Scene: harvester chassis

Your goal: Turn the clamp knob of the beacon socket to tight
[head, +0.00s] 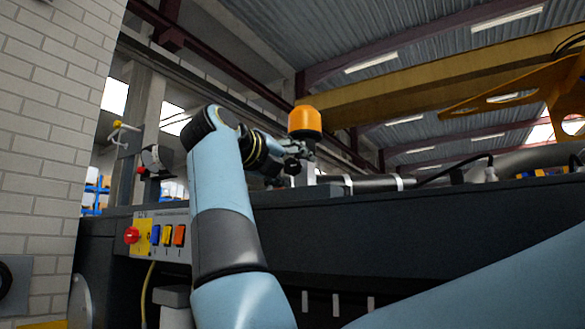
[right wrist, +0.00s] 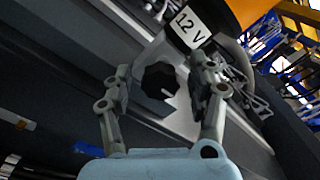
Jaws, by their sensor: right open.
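The orange beacon (head: 305,122) stands upright on its socket (head: 308,172) on top of the dark chassis. The black clamp knob (head: 292,166) shows small at the socket's side. In the right wrist view the dark, many-sided knob (right wrist: 158,79) lies between my finger pads, with a pale mark at its lower right. A "12 V" label (right wrist: 188,25) is above it. My right gripper (right wrist: 161,72) is open around the knob, with gaps visible on both sides; whether the pads reach its depth I cannot tell. In the head view my right gripper (head: 299,150) is beside the socket, just below the beacon. My left gripper is out of view.
A control panel (head: 160,234) with a red button (head: 132,235) and coloured switches is on the chassis front at left. Pipes (head: 370,184) run along the chassis top to the right. A yellow beam (head: 450,82) hangs overhead. A brick wall (head: 48,130) stands left.

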